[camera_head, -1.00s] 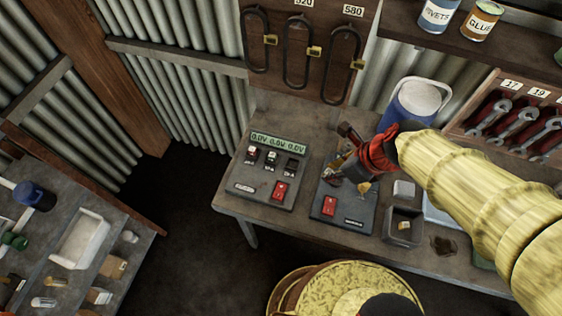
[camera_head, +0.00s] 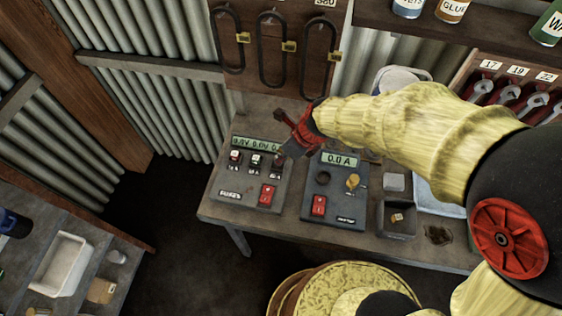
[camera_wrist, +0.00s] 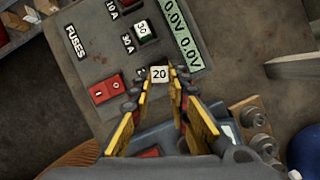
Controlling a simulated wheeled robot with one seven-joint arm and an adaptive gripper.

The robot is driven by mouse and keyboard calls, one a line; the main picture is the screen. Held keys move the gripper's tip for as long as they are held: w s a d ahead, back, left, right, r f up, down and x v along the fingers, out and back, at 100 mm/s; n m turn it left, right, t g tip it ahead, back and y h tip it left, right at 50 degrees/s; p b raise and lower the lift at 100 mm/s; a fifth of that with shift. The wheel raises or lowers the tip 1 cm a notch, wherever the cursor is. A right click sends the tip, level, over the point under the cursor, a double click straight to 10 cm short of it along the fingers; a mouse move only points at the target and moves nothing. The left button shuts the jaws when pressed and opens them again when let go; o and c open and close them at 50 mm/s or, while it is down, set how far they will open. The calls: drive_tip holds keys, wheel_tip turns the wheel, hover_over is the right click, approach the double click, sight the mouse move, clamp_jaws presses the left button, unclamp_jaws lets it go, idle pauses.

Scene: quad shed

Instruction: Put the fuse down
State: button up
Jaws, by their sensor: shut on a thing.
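The fuse (camera_wrist: 160,73), a small white block marked 20, is pinched between the yellow-lined fingertips of my gripper (camera_wrist: 160,82) in the wrist view. A fuse marked 30 (camera_wrist: 143,29) sits in the 30 A slot, and the area behind the held fuse is hidden. In the head view my gripper (camera_head: 284,153) is over the right side of the fuse panel (camera_head: 233,190), where the held fuse is hard to make out.
The panel has a red switch (camera_head: 267,194) and a voltage display. To its right stands a meter panel (camera_head: 336,210) reading 0.0 A. A small grey bin (camera_head: 397,232) holds a small block. Workbench (camera_head: 213,212) surface shows along the front edge.

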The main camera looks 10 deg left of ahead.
drive_tip(key=x, duration=0.1)
drive_tip(key=b+x, duration=0.1)
drive_tip(key=x, duration=0.2)
drive_tip(key=shift+s+d+f+b, duration=0.1)
drive_tip(key=shift+d+b, duration=0.25)
drive_tip(key=shift+b, duration=0.05)
drive_tip(key=shift+f, duration=0.1)
drive_tip(key=shift+f, duration=0.2)
drive_tip(key=o, duration=0.8)
drive_tip(key=shift+s+f, duration=0.1)
drive_tip(key=shift+o, duration=0.5)
drive_tip(key=shift+r, duration=0.4)
drive_tip(key=p+v, duration=0.3)
drive_tip(key=v, duration=0.9)
